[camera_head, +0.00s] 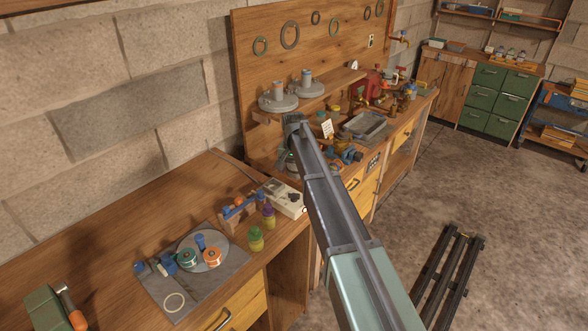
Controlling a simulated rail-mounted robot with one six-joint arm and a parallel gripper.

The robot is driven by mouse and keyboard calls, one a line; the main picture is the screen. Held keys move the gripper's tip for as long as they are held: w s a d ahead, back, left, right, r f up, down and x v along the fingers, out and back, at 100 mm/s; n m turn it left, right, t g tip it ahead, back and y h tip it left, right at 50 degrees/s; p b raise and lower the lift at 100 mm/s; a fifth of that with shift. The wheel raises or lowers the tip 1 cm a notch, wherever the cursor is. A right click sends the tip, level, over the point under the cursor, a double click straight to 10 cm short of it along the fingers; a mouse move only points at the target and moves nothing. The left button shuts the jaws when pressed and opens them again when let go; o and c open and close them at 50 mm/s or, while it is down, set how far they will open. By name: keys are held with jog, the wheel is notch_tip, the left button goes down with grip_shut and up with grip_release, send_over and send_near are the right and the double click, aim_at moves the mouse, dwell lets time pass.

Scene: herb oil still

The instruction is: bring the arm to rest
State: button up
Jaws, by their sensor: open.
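My arm (335,215) reaches from the bottom edge, right of centre, up to a dark joint near the middle of the picture. It passes in front of the gap between the near bench and the far bench. My gripper cannot be made out; the part of the arm beyond the joint is hidden behind the nearer link or lost among the bench items. I see nothing held.
The near wooden bench (110,230) carries a grey mat (150,285), a round plate with spools, small bottles (256,239) and a pale box (287,199). The far bench is crowded, with a metal tray (365,125). Dark rails (450,270) cross open floor at right.

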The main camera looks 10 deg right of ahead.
jog(key=shift+f, duration=0.1)
jog(key=s+f+n+b, duration=0.1)
jog(key=s+n, duration=0.4)
jog(key=s, duration=2.9)
jog(key=shift+d+f+b, duration=0.25)
jog(key=shift+f+b, duration=0.15)
jog(key=shift+b, duration=0.05)
jog(key=shift+s, duration=0.1)
